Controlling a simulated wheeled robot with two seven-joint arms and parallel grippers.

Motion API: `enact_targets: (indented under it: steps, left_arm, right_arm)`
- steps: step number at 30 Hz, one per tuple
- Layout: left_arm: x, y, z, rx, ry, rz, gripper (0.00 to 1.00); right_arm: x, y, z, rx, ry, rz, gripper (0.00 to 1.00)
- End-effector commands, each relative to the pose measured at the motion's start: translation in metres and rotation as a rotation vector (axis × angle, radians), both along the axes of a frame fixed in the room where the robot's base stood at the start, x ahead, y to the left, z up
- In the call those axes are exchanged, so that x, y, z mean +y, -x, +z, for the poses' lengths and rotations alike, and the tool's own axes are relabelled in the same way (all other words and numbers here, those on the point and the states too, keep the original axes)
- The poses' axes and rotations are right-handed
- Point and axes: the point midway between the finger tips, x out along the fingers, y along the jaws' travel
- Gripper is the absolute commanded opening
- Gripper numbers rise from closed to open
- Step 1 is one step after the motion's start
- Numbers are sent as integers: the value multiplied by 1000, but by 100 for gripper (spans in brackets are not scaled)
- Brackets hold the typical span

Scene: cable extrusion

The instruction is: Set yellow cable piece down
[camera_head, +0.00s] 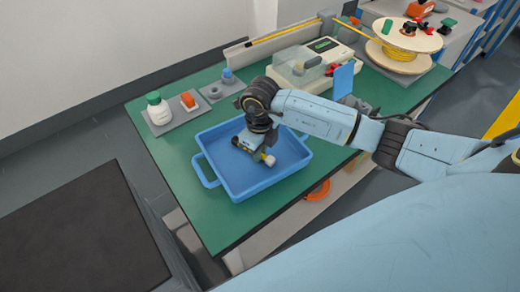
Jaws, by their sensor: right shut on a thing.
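My right gripper (254,150) points down into the blue tray (231,185), over its inside. It is shut on a small piece with yellow showing at the jaws, which I take to be the yellow cable piece (238,142). Most of the piece is hidden by the fingers, and I cannot tell whether it touches the tray floor. The tray stands on the green table top (168,153). My left gripper is not in view.
A beige machine (308,68), a blue panel (343,81) and a yellow cable spool (399,46) are at the back right. The tray's front part is clear.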

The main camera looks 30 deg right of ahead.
Motion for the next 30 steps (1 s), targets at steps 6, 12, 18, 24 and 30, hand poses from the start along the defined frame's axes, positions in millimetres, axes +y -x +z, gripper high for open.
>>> enact_targets:
  steps: [6,12,18,24,30]
  left_arm:
    - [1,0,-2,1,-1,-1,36]
    - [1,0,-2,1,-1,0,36]
    - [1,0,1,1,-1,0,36]
    - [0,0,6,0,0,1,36]
    - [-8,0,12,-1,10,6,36]
  right_arm:
    - [0,0,-3,0,0,0,31]
    - [0,0,-2,0,0,0,37]
    - [0,0,1,0,0,0,37]
    - [0,-1,34,-5,0,2,37]
    - [0,-1,78,-5,1,2,37]
